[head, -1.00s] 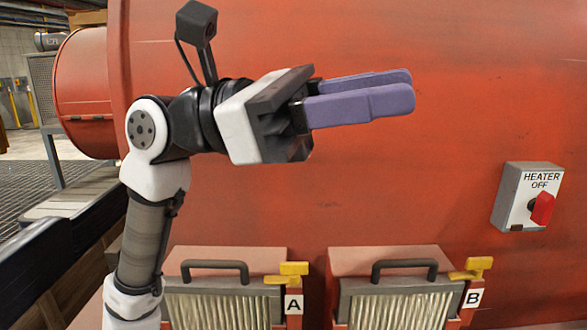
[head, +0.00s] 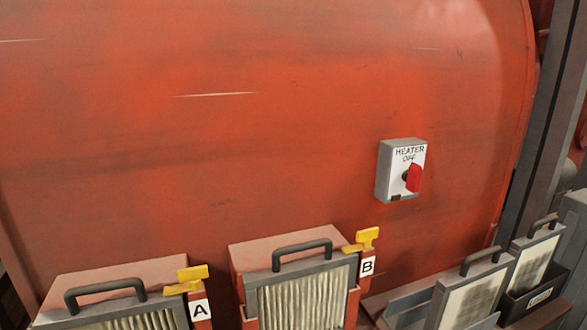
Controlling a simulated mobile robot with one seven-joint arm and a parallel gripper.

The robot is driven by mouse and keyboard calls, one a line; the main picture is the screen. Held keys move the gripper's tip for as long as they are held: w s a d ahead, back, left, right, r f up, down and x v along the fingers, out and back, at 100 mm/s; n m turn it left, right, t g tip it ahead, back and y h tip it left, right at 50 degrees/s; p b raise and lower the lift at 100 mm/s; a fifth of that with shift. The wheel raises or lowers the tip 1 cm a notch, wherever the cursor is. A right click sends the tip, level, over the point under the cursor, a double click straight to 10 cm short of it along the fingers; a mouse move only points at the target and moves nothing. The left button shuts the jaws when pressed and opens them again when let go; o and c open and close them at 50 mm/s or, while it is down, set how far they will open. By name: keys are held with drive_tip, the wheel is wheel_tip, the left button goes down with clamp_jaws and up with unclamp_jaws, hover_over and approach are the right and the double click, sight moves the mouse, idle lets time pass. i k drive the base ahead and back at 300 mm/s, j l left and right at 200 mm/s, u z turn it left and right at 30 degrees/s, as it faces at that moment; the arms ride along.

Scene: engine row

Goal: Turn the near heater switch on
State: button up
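The heater switch is a small grey box (head: 384,172) with a white face on the red engine housing, right of centre in the head view. Its face reads "HEATER" and "OFF". A red knob (head: 413,178) sticks out from the lower right part of the face. My gripper and arm are not in the head view now, so I cannot see whether the gripper is open or shut.
Below the switch, filter units A (head: 133,308) and B (head: 302,291) jut out with dark handles and yellow latches. Filter panels (head: 470,298) stand in a rack at the lower right, beside a dark post (head: 546,130). The housing around the switch is clear.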

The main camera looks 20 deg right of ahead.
sight(412, 176)
drive_tip(key=k+l+u, duration=0.15)
drive_tip(key=l, duration=0.25)
drive_tip(key=l+u, duration=0.15)
drive_tip(key=l, duration=0.25)
drive_tip(key=k+l+u, duration=0.15)
drive_tip(key=l, duration=0.2)
drive_tip(key=k+l, duration=0.05)
